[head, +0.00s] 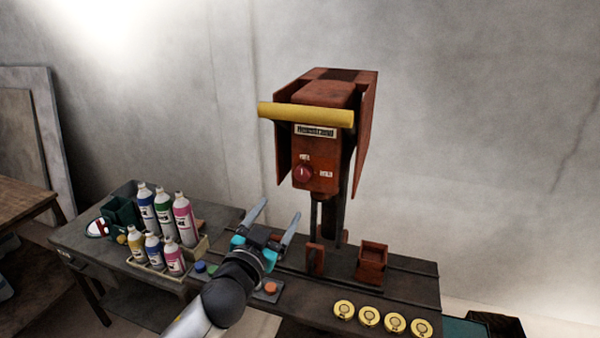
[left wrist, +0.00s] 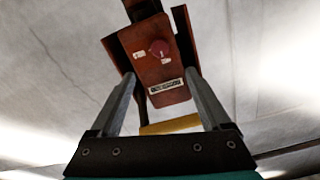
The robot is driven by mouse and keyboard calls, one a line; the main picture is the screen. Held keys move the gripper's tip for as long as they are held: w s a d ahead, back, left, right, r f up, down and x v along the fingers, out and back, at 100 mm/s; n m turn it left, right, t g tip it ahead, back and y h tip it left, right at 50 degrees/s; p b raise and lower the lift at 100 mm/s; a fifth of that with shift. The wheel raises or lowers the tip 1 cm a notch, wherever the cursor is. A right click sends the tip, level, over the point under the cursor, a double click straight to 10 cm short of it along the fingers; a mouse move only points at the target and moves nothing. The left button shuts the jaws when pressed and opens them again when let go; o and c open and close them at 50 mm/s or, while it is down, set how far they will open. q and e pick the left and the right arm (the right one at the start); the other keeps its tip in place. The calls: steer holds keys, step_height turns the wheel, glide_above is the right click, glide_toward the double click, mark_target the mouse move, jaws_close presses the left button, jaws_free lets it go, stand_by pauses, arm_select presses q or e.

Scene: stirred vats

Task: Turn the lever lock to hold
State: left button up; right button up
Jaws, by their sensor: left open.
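The lever lock is a round red knob (head: 303,173) on the front of a rust-red machine (head: 318,150). A small white mark shows on the knob. One white label sits above it and a second label, apparently "HOLD" (head: 326,173), to its right. A yellow bar (head: 305,115) crosses the machine's top front. My left gripper (head: 274,222) is open and empty, below and left of the knob, apart from it. The left wrist view shows the knob (left wrist: 160,48) upside down, beyond and between the open fingers (left wrist: 163,100). My right gripper is not in view.
Several bottles (head: 165,222) stand in a tray on the left bench. A small rust-red box (head: 371,263) and several yellow round tins (head: 369,316) are on the dark table to the right. An orange button (head: 271,288) sits near my left gripper. The air before the knob is clear.

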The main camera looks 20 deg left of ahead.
mark_target(301, 177)
arm_select(q)
steer(key=w, duration=1.5)
steer(key=shift+d, duration=0.3)
jaws_close()
stand_by(0.4)
